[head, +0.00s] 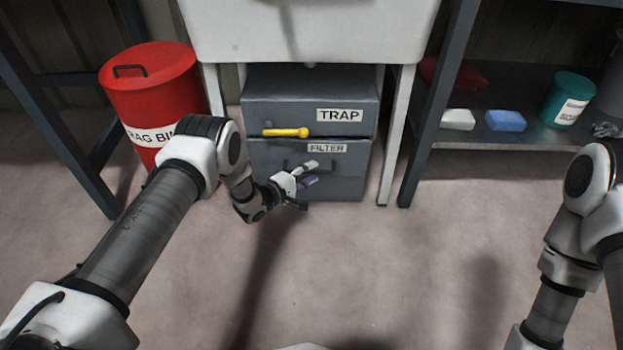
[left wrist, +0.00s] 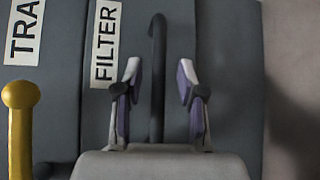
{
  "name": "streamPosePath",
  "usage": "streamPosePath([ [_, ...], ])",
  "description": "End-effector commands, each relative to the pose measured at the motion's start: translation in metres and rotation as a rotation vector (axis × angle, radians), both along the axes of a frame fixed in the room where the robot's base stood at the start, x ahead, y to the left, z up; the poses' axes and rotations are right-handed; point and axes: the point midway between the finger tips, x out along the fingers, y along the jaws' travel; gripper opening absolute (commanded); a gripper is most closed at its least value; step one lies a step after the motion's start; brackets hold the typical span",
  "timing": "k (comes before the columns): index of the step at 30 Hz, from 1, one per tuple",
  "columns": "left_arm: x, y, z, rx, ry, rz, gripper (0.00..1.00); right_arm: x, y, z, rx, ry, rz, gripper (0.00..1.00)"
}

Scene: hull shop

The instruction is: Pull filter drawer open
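The filter drawer (head: 340,185) is the lower grey front under the white basin, with a FILTER label (head: 327,148); it looks closed. Its dark bar handle (left wrist: 157,50) stands in the left wrist view between the fingers of my left gripper (left wrist: 159,70). The two purple-padded fingers are apart, one on each side of the bar, with gaps showing on both sides. In the head view my left gripper (head: 311,172) is in front of the drawer and hides part of the handle. My right gripper is out of view.
The trap drawer (head: 270,95) sits directly above, with a yellow lever (head: 285,132) on its front. A red rag bin (head: 160,95) stands left. A shelf (head: 490,135) on the right holds sponges and a green tub (head: 567,98). The floor in front is clear.

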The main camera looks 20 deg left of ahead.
Motion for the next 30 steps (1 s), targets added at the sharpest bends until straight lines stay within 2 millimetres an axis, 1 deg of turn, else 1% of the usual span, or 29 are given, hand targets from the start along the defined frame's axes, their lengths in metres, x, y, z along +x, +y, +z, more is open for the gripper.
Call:
streamPosePath([
  [1, 0.004, -0.002, -0.002, 0.000, -0.002, -0.001, 0.39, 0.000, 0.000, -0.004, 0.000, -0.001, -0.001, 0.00],
  [8, 0.006, -0.004, 0.000, 0.000, -0.001, 0.000, 0.39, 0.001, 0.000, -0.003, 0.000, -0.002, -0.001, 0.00],
  [9, 0.006, -0.004, 0.000, 0.000, -0.001, 0.000, 0.36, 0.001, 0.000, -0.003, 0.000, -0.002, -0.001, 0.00],
  [11, 0.006, -0.004, 0.000, 0.000, -0.001, 0.000, 0.14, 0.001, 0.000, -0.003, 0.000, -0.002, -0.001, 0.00],
  [12, 0.006, -0.004, 0.000, 0.000, -0.001, 0.000, 0.00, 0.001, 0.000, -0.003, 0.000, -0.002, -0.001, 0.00],
  [23, 0.003, -0.005, 0.001, -0.001, 0.000, -0.001, 0.00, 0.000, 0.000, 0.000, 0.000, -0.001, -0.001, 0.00],
  [26, -0.003, -0.006, 0.001, -0.001, 0.004, -0.001, 0.00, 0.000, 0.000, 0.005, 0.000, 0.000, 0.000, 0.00],
  [30, -0.017, -0.010, 0.003, 0.000, 0.004, -0.001, 0.00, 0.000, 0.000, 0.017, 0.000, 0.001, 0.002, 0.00],
])
